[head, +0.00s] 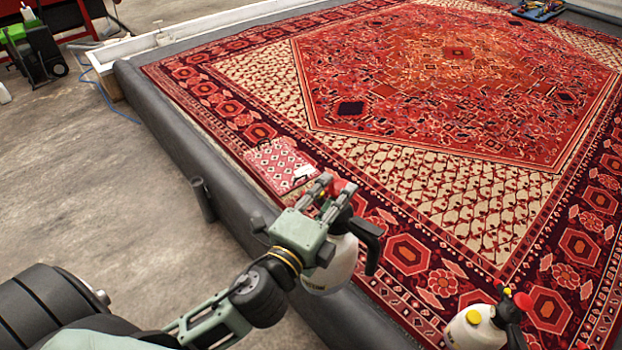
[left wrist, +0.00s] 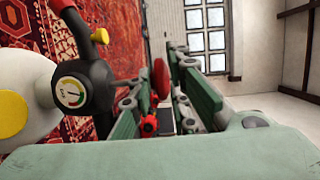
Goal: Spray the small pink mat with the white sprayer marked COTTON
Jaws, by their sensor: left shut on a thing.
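My left gripper (head: 328,192) is shut on a white sprayer (head: 336,268) with a black head and handle. It holds the sprayer upright over the pit's near edge; dark lettering on the bottle is too small to read surely. In the left wrist view the sprayer's white tank (left wrist: 28,65) shows with a yellow knob, a round gauge and a red tip, beside the green fingers (left wrist: 165,105). The small pink patterned mat (head: 272,163) lies flat on the big rug's near-left border, just beyond the gripper. My right gripper is not in view.
A second white sprayer (head: 476,328) with a yellow knob and red tip stands at the bottom right. The large red rug (head: 450,120) fills the pit behind a grey padded rim (head: 170,130).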

